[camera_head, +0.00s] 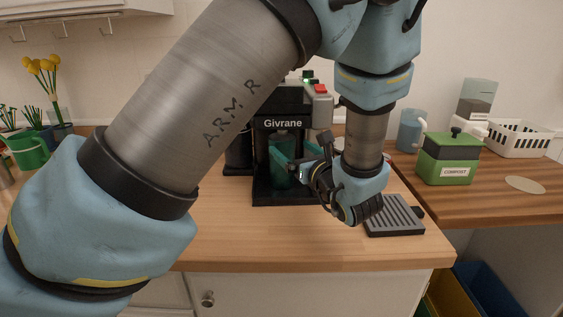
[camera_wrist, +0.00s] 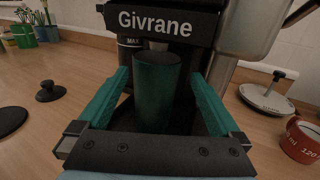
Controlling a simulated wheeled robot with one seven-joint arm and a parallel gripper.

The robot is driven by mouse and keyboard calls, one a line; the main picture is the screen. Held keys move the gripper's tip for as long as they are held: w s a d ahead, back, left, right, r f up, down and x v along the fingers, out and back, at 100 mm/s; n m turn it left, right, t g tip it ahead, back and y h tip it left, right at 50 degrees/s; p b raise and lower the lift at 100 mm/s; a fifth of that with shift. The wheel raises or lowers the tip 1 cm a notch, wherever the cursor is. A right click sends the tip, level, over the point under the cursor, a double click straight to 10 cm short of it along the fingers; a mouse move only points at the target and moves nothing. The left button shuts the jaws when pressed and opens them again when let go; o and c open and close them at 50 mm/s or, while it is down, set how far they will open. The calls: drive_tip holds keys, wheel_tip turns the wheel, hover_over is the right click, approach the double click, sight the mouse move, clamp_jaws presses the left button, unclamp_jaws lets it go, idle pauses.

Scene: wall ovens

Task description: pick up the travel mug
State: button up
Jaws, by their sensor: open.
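The travel mug (camera_wrist: 157,92) is a dark green cylinder standing upright under the spout of the black coffee machine. In the head view the mug (camera_head: 281,174) is partly hidden by my gripper. My gripper (camera_wrist: 158,92) is open, with one green finger on each side of the mug in the wrist view. Gaps show between the fingers and the mug. In the head view my gripper (camera_head: 296,160) reaches in from the right at the machine's front. The mug's base is hidden behind the gripper body in the wrist view.
The coffee machine (camera_head: 266,124), labelled Givrane, surrounds the mug at the back and above. A ridged grey drip tray (camera_head: 395,216) lies on the counter to the right. A red cup (camera_wrist: 301,140) and a round tamper-like lid (camera_wrist: 266,98) stand right.

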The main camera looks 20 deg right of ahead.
sight(277, 138)
drive_tip(key=w+p, duration=0.1)
drive_tip(key=w, duration=0.2)
drive_tip(key=w+p, duration=0.1)
drive_tip(key=w, duration=0.1)
drive_tip(key=shift+a+p, duration=0.3)
drive_tip(key=shift+p, duration=0.05)
drive_tip(key=shift+w, duration=0.35)
drive_tip(key=shift+f, duration=0.1)
clamp_jaws()
